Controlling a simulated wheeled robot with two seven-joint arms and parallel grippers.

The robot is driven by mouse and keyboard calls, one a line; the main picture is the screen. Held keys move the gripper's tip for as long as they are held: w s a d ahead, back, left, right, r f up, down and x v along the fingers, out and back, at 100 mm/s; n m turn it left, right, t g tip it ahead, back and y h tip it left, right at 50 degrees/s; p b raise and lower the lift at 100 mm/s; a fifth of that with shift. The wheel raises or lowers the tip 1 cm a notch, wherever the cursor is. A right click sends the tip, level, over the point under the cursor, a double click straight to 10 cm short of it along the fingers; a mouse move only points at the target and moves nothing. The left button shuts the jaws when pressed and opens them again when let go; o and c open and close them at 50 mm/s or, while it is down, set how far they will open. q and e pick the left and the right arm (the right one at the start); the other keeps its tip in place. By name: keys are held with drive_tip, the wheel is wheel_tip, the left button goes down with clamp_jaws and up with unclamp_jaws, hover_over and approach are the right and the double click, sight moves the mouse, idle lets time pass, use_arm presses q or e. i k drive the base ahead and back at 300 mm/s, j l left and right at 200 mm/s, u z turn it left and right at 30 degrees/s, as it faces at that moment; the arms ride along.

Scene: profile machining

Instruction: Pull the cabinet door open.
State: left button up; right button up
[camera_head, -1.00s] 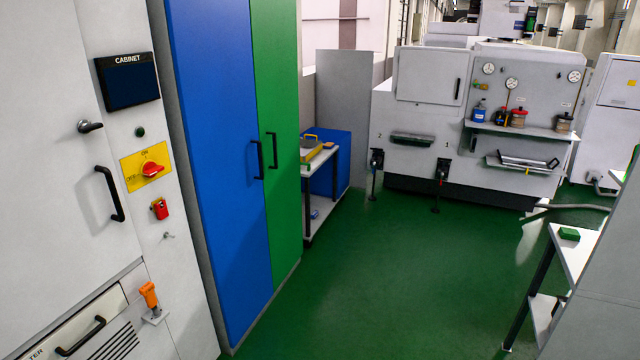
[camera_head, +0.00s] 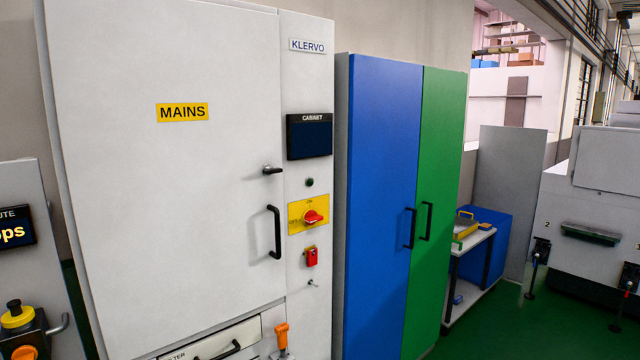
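The grey-white cabinet stands at the left and centre of the head view, with a large door (camera_head: 160,220) bearing a yellow MAINS label (camera_head: 182,112). The door is shut. A black vertical pull handle (camera_head: 274,232) sits near its right edge, with a small dark lever latch (camera_head: 271,170) above it, pointing sideways. On the panel to the right are a small screen (camera_head: 309,136) marked CABINET, a red rotary switch (camera_head: 313,217) on a yellow plate and a red padlock-like part (camera_head: 311,257). Neither of my grippers is in view.
A tall locker with blue (camera_head: 380,200) and green (camera_head: 440,200) shut doors stands right of the cabinet. Beyond it are a small table (camera_head: 472,246) and a grey machine (camera_head: 590,220). A panel with a yellow-ringed button (camera_head: 17,316) is at far left.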

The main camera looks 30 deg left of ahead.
sight(168, 113)
drive_tip(key=u, duration=1.55)
